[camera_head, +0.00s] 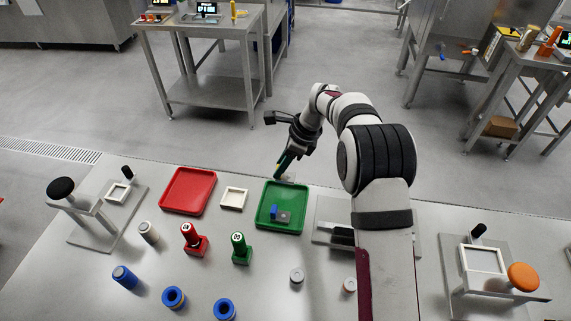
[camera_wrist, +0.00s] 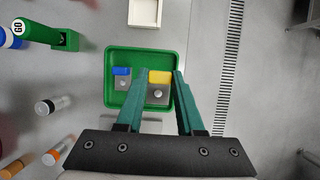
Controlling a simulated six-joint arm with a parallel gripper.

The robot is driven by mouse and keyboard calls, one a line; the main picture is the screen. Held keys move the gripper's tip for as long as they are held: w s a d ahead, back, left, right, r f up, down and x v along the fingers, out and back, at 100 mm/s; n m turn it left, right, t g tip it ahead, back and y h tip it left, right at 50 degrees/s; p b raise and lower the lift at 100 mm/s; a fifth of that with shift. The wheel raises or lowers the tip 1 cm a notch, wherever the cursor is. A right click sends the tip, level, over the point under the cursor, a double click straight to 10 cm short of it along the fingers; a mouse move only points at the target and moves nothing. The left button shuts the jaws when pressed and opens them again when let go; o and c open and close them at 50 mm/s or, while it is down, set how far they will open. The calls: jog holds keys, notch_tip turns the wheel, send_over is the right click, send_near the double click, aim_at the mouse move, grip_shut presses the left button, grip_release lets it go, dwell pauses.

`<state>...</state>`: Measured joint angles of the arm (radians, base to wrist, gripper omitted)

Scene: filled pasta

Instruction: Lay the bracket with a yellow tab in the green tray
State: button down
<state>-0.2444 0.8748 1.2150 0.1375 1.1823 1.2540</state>
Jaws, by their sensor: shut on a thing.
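The bracket with a yellow tab (camera_wrist: 159,92) is a grey plate with a hole and a yellow strip along one edge. My gripper (camera_wrist: 160,80) is shut on it, with one teal finger on either side. In the head view my gripper (camera_head: 279,174) points down above the far edge of the green tray (camera_head: 291,199); the bracket is hard to make out there. In the wrist view the bracket appears over the right half of the green tray (camera_wrist: 145,58); its height above the tray floor is unclear.
A bracket with a blue tab (camera_head: 281,215) lies in the green tray, left of the held bracket in the wrist view. A red tray (camera_head: 187,190) and a small white tray (camera_head: 234,197) stand left. Green (camera_head: 241,248) and red (camera_head: 193,240) stamps stand in front.

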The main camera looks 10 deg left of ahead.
aim_at(285, 176)
jog(key=shift+f, duration=3.3)
jog(key=shift+f, duration=0.5)
jog(key=shift+c, duration=2.3)
grip_release()
jog(key=v, duration=1.6)
jog(key=shift+f, duration=0.1)
